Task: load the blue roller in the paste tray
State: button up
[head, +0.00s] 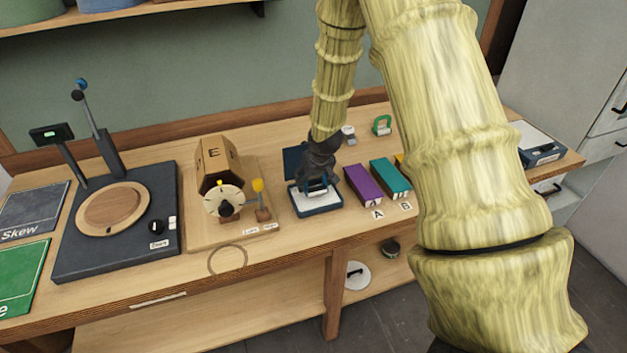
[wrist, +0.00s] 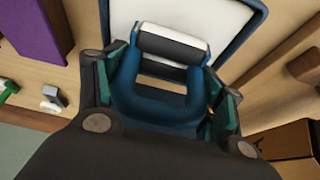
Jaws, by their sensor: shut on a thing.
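The blue roller (wrist: 165,108) has a blue U-shaped frame and a dark drum with a pale band (wrist: 172,46). My gripper (wrist: 163,100) is shut on its frame, with the green-sided fingers on either side. The paste tray (head: 318,212) has a blue rim and a white inside, and stands near the front of the bench. It also shows in the wrist view (wrist: 246,32), behind the drum. In the head view my gripper (head: 318,183) is over the tray and hides part of it. I cannot tell whether the drum touches the white surface.
A purple block (head: 362,185) marked A and a teal block (head: 390,178) marked B lie right of the tray. A green handled thing (head: 382,125) stands behind them. A wooden dial device (head: 222,192) stands to the left. Another tray-like box (head: 541,151) is at the far right.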

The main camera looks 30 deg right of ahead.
aim_at(313, 182)
jog(key=shift+r+p, duration=1.8)
jog(key=shift+r, duration=0.85)
jog(key=shift+f, duration=0.1)
